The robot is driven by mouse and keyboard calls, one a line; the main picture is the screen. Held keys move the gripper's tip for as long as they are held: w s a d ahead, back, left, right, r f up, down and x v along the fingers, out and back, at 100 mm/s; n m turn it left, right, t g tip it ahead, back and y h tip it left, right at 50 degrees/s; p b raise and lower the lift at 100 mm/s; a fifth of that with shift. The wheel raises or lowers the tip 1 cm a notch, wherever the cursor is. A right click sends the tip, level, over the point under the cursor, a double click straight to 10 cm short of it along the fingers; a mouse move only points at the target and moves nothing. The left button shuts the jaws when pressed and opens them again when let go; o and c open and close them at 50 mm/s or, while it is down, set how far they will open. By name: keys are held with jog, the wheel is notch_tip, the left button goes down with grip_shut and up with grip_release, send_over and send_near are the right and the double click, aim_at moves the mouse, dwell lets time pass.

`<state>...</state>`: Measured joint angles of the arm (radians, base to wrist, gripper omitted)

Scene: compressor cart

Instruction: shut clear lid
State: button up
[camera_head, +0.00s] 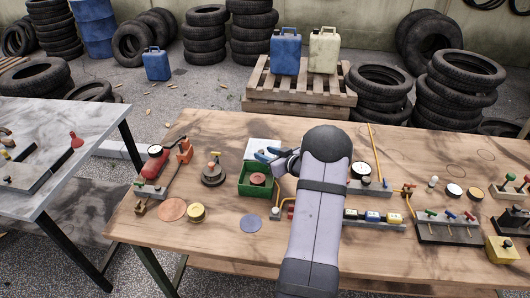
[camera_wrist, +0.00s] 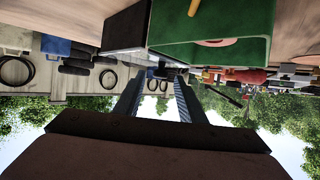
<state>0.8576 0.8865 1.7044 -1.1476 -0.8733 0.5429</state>
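A small green box (camera_head: 257,190) stands open on the wooden table, with a reddish round piece (camera_head: 257,179) inside. A pale panel (camera_head: 258,146), which looks like the clear lid, shows at the box's back edge, partly hidden by my gripper. My gripper (camera_head: 267,155) is at the back right of the box, close to this panel; I cannot tell whether they touch. In the wrist view the fingers of my gripper (camera_wrist: 158,85) are apart with nothing between them. The green box (camera_wrist: 225,52) is upside down above them there, with a dark panel (camera_wrist: 125,27) beside it.
A red gauge fixture (camera_head: 155,165) and a dark round base (camera_head: 213,173) stand left of the box. A rail of switches (camera_head: 372,217) is right of my arm. Bare wood is free at the front left.

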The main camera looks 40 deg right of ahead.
jog(key=shift+w+f, duration=0.25)
jog(key=shift+w, duration=0.35)
grip_shut()
jog(key=s+a, duration=0.8)
jog(key=shift+s+a, duration=0.25)
jog(key=shift+s, duration=0.05)
jog(key=shift+s+a+f, duration=0.1)
jog(key=shift+s+a, duration=0.1)
jog(key=shift+a, duration=0.1)
